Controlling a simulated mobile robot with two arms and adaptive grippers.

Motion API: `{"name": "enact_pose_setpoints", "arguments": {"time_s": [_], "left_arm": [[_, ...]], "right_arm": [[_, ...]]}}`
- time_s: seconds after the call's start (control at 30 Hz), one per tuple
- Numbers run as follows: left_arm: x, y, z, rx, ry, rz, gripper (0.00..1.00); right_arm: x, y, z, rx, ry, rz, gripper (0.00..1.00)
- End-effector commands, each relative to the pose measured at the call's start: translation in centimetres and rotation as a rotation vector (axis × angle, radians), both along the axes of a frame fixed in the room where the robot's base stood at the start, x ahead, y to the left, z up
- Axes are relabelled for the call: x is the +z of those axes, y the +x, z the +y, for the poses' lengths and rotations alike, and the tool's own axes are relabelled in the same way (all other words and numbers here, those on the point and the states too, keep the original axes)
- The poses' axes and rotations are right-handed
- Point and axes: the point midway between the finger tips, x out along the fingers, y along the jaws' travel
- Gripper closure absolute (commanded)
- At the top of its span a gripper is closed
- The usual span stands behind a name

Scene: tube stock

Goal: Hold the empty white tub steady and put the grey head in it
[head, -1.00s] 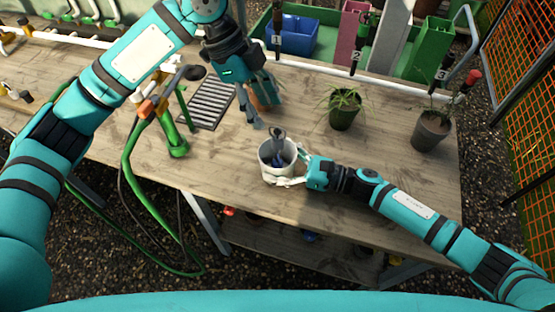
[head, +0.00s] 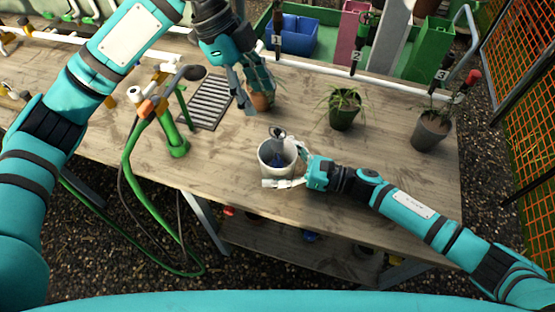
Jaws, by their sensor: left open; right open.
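The white tub (head: 266,168) stands upright near the front edge of the wooden table. The grey head (head: 278,133) is in it, with its top part sticking up above the far rim; something blue shows inside the tub, and the lower part is hidden by the wall. My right gripper (head: 287,163) is open, with its fingers at the right side and front of the tub; I cannot tell if they touch it. My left gripper (head: 262,98) is open and empty, above and behind the tub, in front of a small terracotta pot.
A slotted drain plate (head: 207,103) and a green tap with hose (head: 172,135) are to the left. Table around the tub is clear.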

Motion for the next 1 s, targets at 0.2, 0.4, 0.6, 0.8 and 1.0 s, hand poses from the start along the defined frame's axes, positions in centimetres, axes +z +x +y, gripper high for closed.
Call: {"name": "enact_pose_setpoints", "arguments": {"time_s": [0.2,0.4,0.6,0.8,1.0], "left_arm": [[0.0,0.0,0.0,0.0,0.0,0.0,0.47],[0.0,0.0,0.0,0.0,0.0,0.0,0.47],[0.0,0.0,0.0,0.0,0.0,0.0,0.47],[0.0,0.0,0.0,0.0,0.0,0.0,0.47],[0.0,0.0,0.0,0.0,0.0,0.0,0.47]], "right_arm": [[-0.2,-0.5,-1.6,-0.002,-0.002,0.003,0.0],[-0.2,-1.8,-5.6,-0.003,-0.003,0.003,0.0],[-0.2,-3.0,-9.3,-0.001,-0.002,0.003,0.0],[0.0,-3.6,-11.2,-0.001,-0.001,0.0,0.0],[0.0,-3.7,-11.5,0.001,0.0,0.0,0.0]]}}
